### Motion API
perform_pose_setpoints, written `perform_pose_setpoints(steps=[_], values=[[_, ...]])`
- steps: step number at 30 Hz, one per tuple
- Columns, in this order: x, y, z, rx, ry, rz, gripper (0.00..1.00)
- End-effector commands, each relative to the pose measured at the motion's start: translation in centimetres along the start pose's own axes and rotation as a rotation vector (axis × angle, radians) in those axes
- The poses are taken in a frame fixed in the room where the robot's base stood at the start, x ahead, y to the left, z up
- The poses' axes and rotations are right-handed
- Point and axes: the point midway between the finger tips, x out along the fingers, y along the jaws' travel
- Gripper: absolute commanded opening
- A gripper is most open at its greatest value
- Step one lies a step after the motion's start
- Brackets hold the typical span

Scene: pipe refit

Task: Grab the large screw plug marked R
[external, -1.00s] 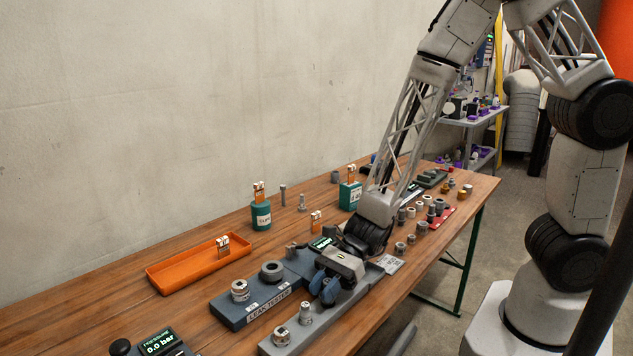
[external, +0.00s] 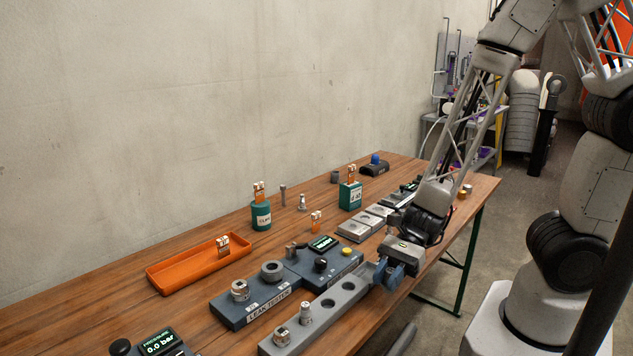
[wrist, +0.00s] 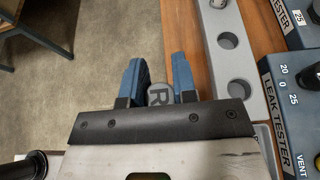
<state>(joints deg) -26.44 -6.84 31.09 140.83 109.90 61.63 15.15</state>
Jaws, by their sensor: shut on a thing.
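My gripper (external: 384,273) is at the near edge of the workbench, past the right end of a long grey holder block. In the wrist view my gripper's blue fingers (wrist: 158,80) are shut on a grey round plug marked R (wrist: 159,95). The R faces the camera. The plug's lower part is hidden by the gripper body, and in the external view I cannot make the plug out. The grey holder block (external: 343,297) has open round holes, also seen in the wrist view (wrist: 229,62).
The leak tester (external: 250,303) lies behind the holder block. An orange tray (external: 187,267), green containers (external: 260,215) and grey plates (external: 353,231) stand further back. A pressure display (external: 158,342) is at the front left. Floor shows beside the bench edge in the wrist view.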

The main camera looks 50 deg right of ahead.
Motion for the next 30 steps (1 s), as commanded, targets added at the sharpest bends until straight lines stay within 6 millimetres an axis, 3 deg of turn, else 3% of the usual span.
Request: perform_pose_setpoints(steps=[10,30], values=[[-1.3,1.4,-0.4,0.001,0.0,-0.001,0.04],[-1.4,1.5,-0.4,0.0,0.001,0.0,0.04]])
